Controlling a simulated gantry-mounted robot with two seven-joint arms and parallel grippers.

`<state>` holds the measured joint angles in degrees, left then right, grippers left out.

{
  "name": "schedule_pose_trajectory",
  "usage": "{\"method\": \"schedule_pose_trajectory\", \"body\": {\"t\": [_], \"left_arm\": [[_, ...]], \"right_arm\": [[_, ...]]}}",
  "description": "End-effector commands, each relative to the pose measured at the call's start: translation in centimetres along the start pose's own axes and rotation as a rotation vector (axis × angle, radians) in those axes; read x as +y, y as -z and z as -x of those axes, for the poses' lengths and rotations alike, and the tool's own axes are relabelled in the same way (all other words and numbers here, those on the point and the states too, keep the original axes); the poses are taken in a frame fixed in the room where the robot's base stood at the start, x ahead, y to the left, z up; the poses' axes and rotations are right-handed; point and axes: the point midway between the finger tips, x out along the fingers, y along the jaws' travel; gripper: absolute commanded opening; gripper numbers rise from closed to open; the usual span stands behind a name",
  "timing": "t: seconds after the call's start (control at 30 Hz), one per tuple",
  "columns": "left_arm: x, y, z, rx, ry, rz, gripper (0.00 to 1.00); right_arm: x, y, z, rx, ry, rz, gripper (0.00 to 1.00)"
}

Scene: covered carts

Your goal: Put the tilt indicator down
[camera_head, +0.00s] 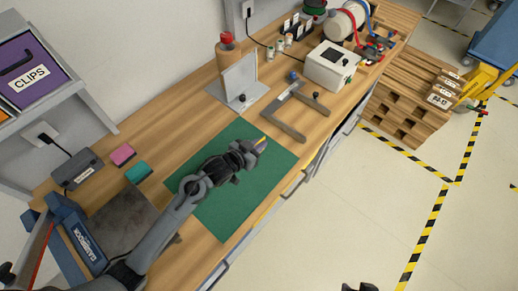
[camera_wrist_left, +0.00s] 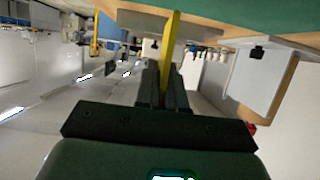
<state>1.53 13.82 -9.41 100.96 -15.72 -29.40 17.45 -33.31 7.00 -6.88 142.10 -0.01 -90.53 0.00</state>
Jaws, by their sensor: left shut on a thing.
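My left gripper (camera_head: 257,146) is shut on a thin yellow piece, which I take to be the tilt indicator (camera_head: 262,141). It is above the far right part of the green mat (camera_head: 226,225); the gap to the mat is hard to judge. In the left wrist view the yellow tilt indicator (camera_wrist_left: 171,40) stands edge-on between the two dark fingers of the left gripper (camera_wrist_left: 164,82). The mat also shows there at the top (camera_wrist_left: 270,18). Only a dark bit of my right gripper (camera_head: 360,287) shows at the bottom edge, so its jaws are hidden.
A grey angled bracket (camera_head: 283,117) and a grey upright plate on a base (camera_head: 240,82) stand beyond the mat. A white box (camera_head: 331,66) is farther back. Pink (camera_head: 122,154) and teal (camera_head: 138,172) pads lie left. Much of the mat is bare.

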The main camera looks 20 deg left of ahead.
Motion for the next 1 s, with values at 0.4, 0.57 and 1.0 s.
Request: {"method": "schedule_pose_trajectory", "body": {"t": [0.4, 0.57, 1.0], "left_arm": [[0.1, -3.0, -1.2, -0.001, 0.0, 0.0, 0.0], [0.1, -3.0, -1.2, -0.001, 0.0, 0.0, 0.0], [0.1, -3.2, -1.3, -0.001, 0.0, 0.0, 0.34]], "right_arm": [[0.0, -0.1, -0.3, 0.0, 0.0, -0.001, 0.43], [-0.1, -0.1, -0.4, 0.001, 0.001, -0.002, 0.43], [-0.1, -0.1, -0.4, 0.001, 0.003, -0.003, 0.43]]}}
